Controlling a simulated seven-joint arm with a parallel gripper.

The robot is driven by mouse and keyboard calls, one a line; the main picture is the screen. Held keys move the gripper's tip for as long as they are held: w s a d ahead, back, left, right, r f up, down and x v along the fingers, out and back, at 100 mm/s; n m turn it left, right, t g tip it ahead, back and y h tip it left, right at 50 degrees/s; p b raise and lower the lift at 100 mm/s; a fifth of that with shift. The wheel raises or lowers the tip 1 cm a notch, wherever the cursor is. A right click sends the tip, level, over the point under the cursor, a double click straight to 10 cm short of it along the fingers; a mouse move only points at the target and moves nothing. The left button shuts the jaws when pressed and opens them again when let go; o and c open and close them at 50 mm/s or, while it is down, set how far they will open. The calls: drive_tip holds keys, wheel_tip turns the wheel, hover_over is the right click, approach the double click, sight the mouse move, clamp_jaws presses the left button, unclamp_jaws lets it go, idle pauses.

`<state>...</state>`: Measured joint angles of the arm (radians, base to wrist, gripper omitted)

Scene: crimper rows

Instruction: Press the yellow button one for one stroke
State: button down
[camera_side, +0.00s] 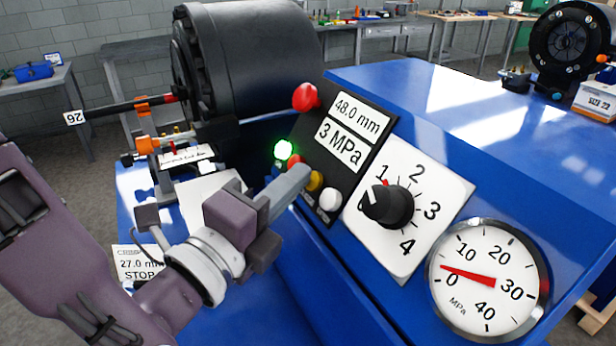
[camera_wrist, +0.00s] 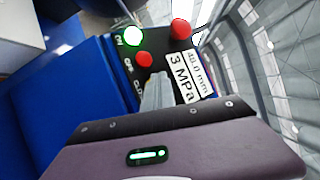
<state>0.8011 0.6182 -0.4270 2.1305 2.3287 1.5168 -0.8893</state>
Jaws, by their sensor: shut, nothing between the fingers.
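The yellow button (camera_side: 316,182) sits on the black control panel (camera_side: 345,185), between a red button (camera_side: 294,162) and a white button (camera_side: 330,200). My gripper (camera_side: 304,173) is shut and empty, its fingertips right at the yellow button in the side view. I cannot tell whether they touch it. In the wrist view my shut fingers (camera_wrist: 157,88) reach toward the panel below the red button (camera_wrist: 144,59), and the yellow button is hidden there. The display (camera_side: 350,130) reads 48.0 mm and 3 MPa. A green light (camera_side: 283,150) is lit.
A large red button (camera_side: 305,96) stands out at the panel's top. A black dial knob (camera_side: 388,204) and a pressure gauge (camera_side: 488,280) are to the right. The black crimper head (camera_side: 250,60) is behind. A hose (camera_side: 120,108) tagged 26 lies at left.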

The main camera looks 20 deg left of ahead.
drive_tip(key=shift+s+a+r, duration=0.5)
drive_tip(key=shift+s, duration=0.05)
drive_tip(key=shift+s+a+r, duration=1.4)
drive_tip(key=shift+s+a, duration=0.1)
idle(1.4)
